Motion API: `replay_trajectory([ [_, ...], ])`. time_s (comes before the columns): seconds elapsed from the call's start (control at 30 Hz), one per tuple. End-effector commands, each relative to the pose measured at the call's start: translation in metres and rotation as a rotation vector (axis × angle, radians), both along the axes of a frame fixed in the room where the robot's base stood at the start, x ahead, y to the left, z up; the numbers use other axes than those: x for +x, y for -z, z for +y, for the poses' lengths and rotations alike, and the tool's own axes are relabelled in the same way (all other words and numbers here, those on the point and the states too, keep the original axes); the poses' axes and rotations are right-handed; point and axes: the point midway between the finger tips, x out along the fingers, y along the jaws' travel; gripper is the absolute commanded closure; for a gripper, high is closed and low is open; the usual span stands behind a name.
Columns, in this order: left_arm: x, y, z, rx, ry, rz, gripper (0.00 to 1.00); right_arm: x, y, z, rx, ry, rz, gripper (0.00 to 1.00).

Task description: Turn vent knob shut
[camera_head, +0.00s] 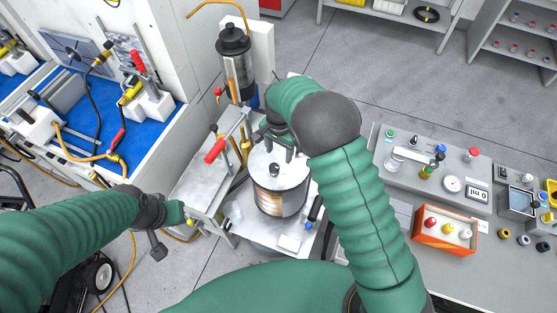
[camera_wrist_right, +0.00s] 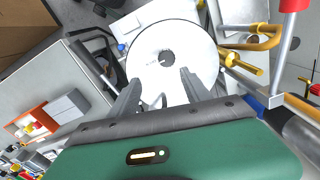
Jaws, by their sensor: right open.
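A round clear-walled chamber (camera_head: 280,198) with a pale disc lid (camera_head: 292,170) stands on a metal stand in the middle of the head view. A small dark knob (camera_head: 274,169) sits on the lid and also shows in the right wrist view (camera_wrist_right: 166,57). I cannot tell whether this is the vent knob. My right gripper (camera_wrist_right: 160,78) is open and empty, its two fingers pointing toward the lid, apart from the knob in the picture. In the head view the right gripper (camera_head: 278,138) is partly hidden by its arm. My left gripper (camera_head: 172,228) is low at the left; its fingers are unclear.
A red-handled lever (camera_head: 215,150) and yellow fittings (camera_head: 245,143) stand just left of the chamber. A dark-capped cylinder (camera_head: 236,68) rises behind. A blue-matted bench (camera_head: 150,150) is at left; a grey instrument bench (camera_head: 485,270) with an orange box (camera_head: 425,240) is at right.

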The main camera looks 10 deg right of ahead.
Motion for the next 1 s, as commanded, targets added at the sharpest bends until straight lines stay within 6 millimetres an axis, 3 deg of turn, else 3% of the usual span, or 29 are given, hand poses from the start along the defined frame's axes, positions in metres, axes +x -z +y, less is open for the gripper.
replay_trajectory([
  [0.3, 0.000, -0.022, 0.000, 0.000, -0.002, -0.001, 1.00, -0.002, 0.070, 0.002, -0.002, -0.003, 0.001, 0.44],
  [0.5, 0.000, -0.024, 0.000, 0.000, -0.002, -0.001, 1.00, -0.001, 0.087, -0.002, 0.004, -0.001, -0.004, 0.44],
  [0.7, 0.000, -0.023, 0.000, 0.000, -0.001, 0.000, 1.00, 0.000, 0.088, -0.002, 0.003, -0.001, -0.001, 0.44],
  [1.0, 0.000, -0.023, 0.000, 0.000, -0.001, -0.001, 1.00, -0.001, 0.087, 0.003, -0.002, -0.002, -0.001, 0.82],
])
